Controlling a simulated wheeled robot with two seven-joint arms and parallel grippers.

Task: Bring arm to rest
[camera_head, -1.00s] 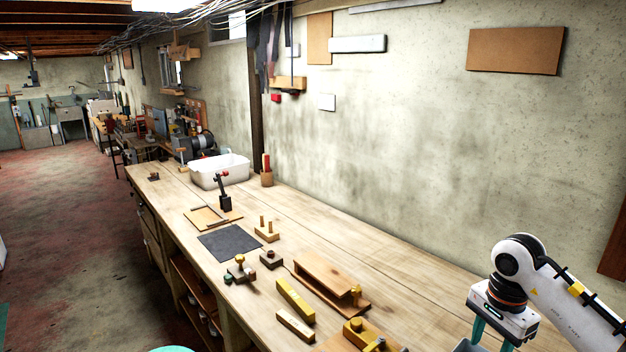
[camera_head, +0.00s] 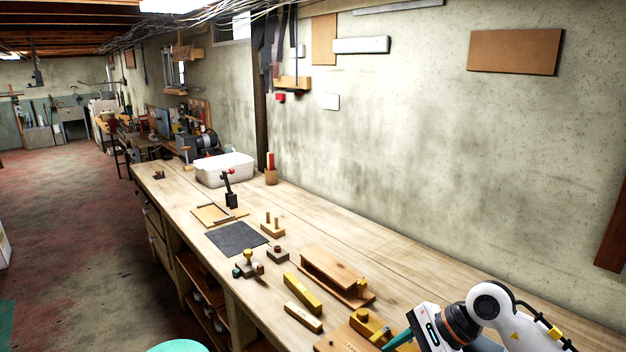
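My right arm comes in from the lower right over the near end of the workbench (camera_head: 420,262). Its white wrist is turned so that the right gripper (camera_head: 398,340) points left and down, beside a wooden block with yellow parts (camera_head: 367,322). One teal finger shows clearly; the rest is cut off by the bottom edge, so I cannot tell how far apart the fingers are. I see nothing held in the visible part. My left gripper and arm are not in view.
On the bench are a wooden stand (camera_head: 335,272), yellow bar (camera_head: 303,292), wooden bar (camera_head: 303,316), dark mat (camera_head: 236,238), pegged block (camera_head: 271,228) and white tub (camera_head: 224,170). Open floor (camera_head: 70,230) lies left.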

